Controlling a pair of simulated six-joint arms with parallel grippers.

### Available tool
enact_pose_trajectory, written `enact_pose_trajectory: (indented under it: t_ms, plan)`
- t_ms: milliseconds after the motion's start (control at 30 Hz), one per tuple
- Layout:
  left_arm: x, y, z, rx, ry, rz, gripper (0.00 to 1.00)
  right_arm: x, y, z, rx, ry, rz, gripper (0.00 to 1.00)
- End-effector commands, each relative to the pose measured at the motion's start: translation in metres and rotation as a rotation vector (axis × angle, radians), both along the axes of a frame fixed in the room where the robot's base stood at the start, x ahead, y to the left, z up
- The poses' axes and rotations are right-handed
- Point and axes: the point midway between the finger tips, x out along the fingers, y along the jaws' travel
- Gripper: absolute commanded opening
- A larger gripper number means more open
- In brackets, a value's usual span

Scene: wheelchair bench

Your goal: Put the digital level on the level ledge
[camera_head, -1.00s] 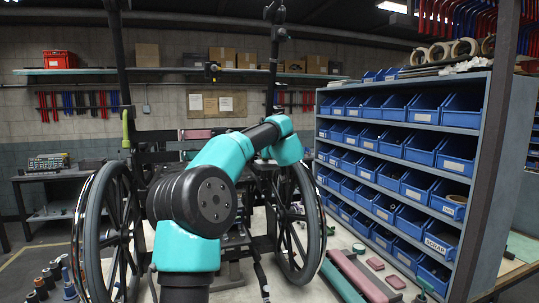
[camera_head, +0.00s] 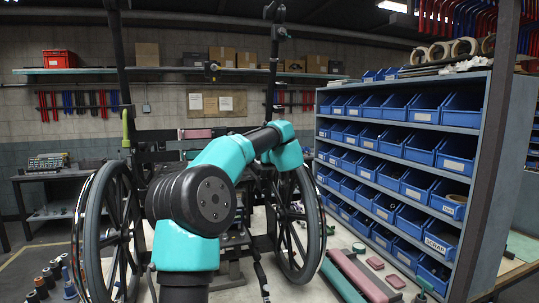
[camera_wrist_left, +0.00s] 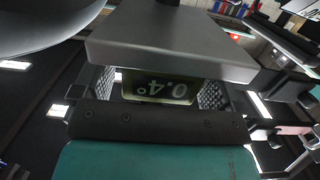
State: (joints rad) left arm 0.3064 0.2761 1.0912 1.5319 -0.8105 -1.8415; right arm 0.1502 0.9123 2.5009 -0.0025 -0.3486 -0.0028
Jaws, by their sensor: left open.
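The digital level (camera_wrist_left: 158,88) shows in the left wrist view as a lit display reading 0.4°, upside down. It sits between the two textured finger pads of my left gripper (camera_wrist_left: 157,94), which is open around it. A thick grey slab (camera_wrist_left: 170,48) lies just beyond the display and covers the finger ends; I cannot tell whether it is part of the level or the ledge. In the head view my left arm hides its gripper and the level. I cannot make out the level ledge for certain. My right gripper is not in view.
A wheelchair with big wheels (camera_head: 106,240) stands behind my arm. A shelf rack of blue bins (camera_head: 445,157) stands at the right. Red and green bars (camera_head: 357,272) lie on the bench before it. Spools (camera_head: 48,278) stand at lower left.

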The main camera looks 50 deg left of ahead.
Motion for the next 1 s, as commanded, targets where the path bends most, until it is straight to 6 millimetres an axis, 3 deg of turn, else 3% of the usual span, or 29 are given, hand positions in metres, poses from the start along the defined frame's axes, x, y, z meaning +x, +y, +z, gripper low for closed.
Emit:
enact_pose_trajectory:
  t_ms: [233,367,1000]
  plan:
    - [0.000,0.000,0.003,0.000,-0.001,0.000,0.91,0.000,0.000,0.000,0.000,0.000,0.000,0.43]
    - [-0.004,-0.009,0.005,0.000,0.000,-0.001,0.91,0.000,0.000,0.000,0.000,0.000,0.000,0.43]
    - [-0.047,-0.102,0.020,0.000,0.000,-0.002,0.91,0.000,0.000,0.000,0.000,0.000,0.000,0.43]
